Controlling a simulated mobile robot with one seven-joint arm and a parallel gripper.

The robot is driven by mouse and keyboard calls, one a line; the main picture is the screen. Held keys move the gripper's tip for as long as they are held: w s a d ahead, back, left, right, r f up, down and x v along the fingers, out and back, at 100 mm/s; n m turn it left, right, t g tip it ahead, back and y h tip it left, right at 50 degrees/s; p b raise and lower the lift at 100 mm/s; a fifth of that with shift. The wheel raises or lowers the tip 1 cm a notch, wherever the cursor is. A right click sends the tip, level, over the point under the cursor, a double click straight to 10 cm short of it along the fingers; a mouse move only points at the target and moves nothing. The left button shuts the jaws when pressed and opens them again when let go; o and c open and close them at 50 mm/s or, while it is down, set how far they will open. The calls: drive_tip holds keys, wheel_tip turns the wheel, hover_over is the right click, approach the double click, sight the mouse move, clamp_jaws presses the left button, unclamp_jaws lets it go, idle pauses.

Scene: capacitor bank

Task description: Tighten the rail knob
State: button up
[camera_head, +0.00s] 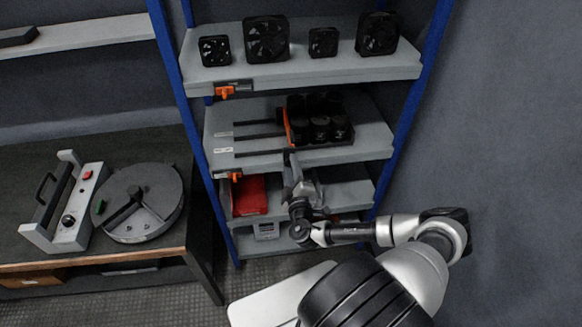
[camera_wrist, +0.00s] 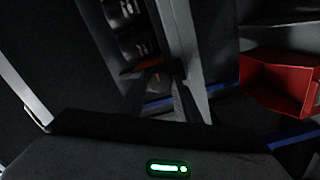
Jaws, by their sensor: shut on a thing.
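My gripper (camera_head: 293,170) reaches up to the front edge of the middle shelf (camera_head: 365,150), just below the capacitor bank. In the wrist view my gripper (camera_wrist: 158,84) has its two dark fingers closed around a small dark round thing with a thin orange mark, which looks like the rail knob (camera_wrist: 157,78). In the head view the knob is hidden behind the gripper. Black capacitors (camera_head: 320,128) sit in rows beside an orange end piece (camera_head: 287,127) on the shelf. They also show in the wrist view (camera_wrist: 130,45). How tight the knob is cannot be told.
A red bin (camera_head: 249,196) stands on the shelf below, and shows at the right of the wrist view (camera_wrist: 275,82). Several fans (camera_head: 266,40) stand on the top shelf. Blue posts (camera_head: 408,110) flank the rack. A bench (camera_head: 100,258) with equipment is at left.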

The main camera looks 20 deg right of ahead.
drive_tip(key=o, duration=1)
drive_tip(key=shift+o, duration=0.2)
drive_tip(key=shift+s, duration=0.1)
drive_tip(key=b+v, duration=0.1)
drive_tip(key=v, duration=1.6)
drive_tip(key=shift+s+a+r, duration=0.1)
drive_tip(key=shift+r, duration=0.05)
